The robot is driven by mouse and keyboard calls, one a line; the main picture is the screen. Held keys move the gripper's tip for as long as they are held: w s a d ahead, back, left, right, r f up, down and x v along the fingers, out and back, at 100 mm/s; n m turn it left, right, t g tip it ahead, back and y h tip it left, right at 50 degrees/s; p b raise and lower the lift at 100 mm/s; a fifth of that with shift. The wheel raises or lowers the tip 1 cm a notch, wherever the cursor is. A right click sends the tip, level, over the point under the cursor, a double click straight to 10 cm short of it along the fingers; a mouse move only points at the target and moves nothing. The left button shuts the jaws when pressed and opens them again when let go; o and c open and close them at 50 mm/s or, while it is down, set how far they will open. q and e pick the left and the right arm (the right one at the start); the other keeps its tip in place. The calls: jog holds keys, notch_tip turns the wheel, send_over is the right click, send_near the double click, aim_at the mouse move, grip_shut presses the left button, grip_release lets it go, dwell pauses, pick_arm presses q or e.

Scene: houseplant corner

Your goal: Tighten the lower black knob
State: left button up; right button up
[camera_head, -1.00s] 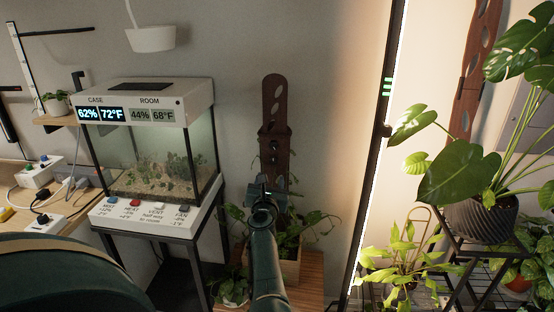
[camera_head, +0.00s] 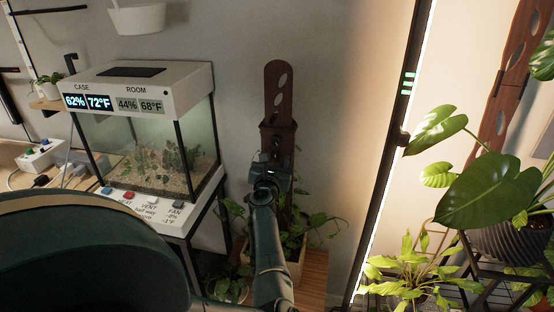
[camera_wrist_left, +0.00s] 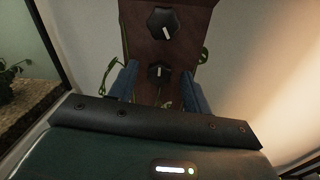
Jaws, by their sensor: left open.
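A dark wooden plant pole (camera_head: 279,90) with oval holes stands against the wall, rising from a planter box (camera_head: 294,265). In the left wrist view its face carries an upper black knob (camera_wrist_left: 161,23) and a smaller lower black knob (camera_wrist_left: 158,72), each with a white mark. My left gripper (camera_wrist_left: 160,84) is open, with one blue finger on either side of the lower knob; I cannot tell whether they touch it. In the head view the left gripper (camera_head: 271,168) is in front of the pole and hides the lower knob. My right gripper is not in view.
A glass terrarium case (camera_head: 140,130) on a stand is left of the pole. A tall lit light bar (camera_head: 393,170) stands to the right, with a leafy monstera (camera_head: 490,185) beyond it. Trailing leaves (camera_head: 313,226) surround the pole's foot.

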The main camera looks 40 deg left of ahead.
pick_arm(q)
jog(key=shift+c, duration=1.4)
jog(key=c, duration=0.7)
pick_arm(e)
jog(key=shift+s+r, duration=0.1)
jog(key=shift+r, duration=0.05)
